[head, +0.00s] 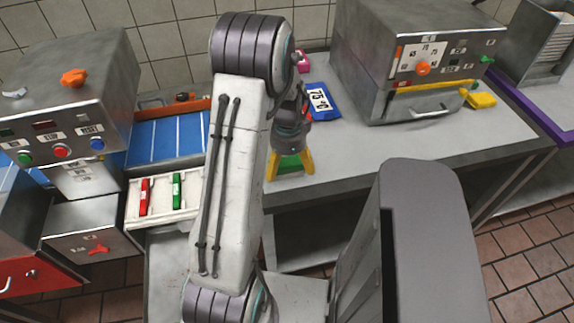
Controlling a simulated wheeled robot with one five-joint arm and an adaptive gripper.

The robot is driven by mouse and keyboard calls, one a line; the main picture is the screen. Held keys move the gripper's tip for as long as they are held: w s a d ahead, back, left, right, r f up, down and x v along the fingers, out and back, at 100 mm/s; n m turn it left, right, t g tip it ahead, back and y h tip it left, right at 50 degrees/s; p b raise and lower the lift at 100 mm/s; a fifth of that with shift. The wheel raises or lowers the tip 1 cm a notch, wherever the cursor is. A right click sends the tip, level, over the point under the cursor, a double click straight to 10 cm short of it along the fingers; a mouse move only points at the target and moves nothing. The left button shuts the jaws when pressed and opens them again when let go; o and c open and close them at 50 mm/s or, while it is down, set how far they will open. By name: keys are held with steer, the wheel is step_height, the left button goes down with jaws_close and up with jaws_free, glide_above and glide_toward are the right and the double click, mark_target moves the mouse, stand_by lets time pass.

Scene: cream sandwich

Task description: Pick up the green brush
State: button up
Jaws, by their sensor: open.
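My gripper (289,172) points down over the grey counter, right of my arm's white link. Its yellow fingers are spread open. A green thing (289,163) shows between the fingers, low near the counter; it is partly hidden, and I cannot tell its full shape or whether the fingers touch it. A second green item (177,190), slim with a pale label, lies in the white tray at left beside a red one (145,196). I cannot tell for certain which green item is the brush.
A blue card with numbers (320,101) and a pink item (302,61) lie behind my gripper. A steel machine (385,60) stands at right, with a yellow block (481,100) beside it. Counter (370,160) right of my gripper is clear.

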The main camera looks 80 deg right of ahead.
steer(key=shift+f, duration=1.45)
steer(key=c, duration=1.3)
